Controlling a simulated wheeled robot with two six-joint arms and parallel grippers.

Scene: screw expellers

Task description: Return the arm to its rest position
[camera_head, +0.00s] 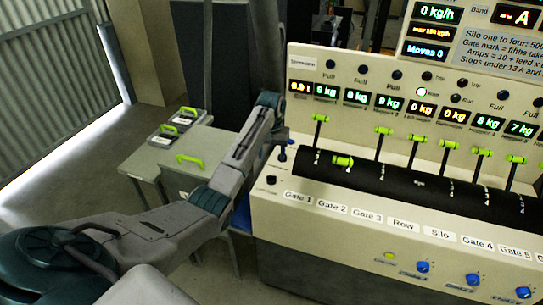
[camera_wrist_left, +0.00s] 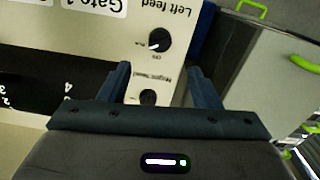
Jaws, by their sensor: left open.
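My left arm comes in from the lower left, bends at the elbow and reaches up to the left end of the cream control console (camera_head: 300,215). My left gripper (camera_head: 282,152) hangs at that end, small and partly hidden by the wrist. In the left wrist view its two dark fingers (camera_wrist_left: 162,85) stand apart with nothing held between them. Beyond the fingers are the Left feed knob (camera_wrist_left: 159,40) and a second dark knob (camera_wrist_left: 148,97), with upside-down labels. I cannot tell how far the fingertips are from the panel. My right gripper is not in view.
The console has a row of green-handled levers (camera_head: 384,131) over a black curved strip, lit displays and blue knobs (camera_head: 423,267). Left of it stand grey cabinets with green handles (camera_head: 190,159). Open floor (camera_head: 60,165) lies further left, beside a corrugated wall.

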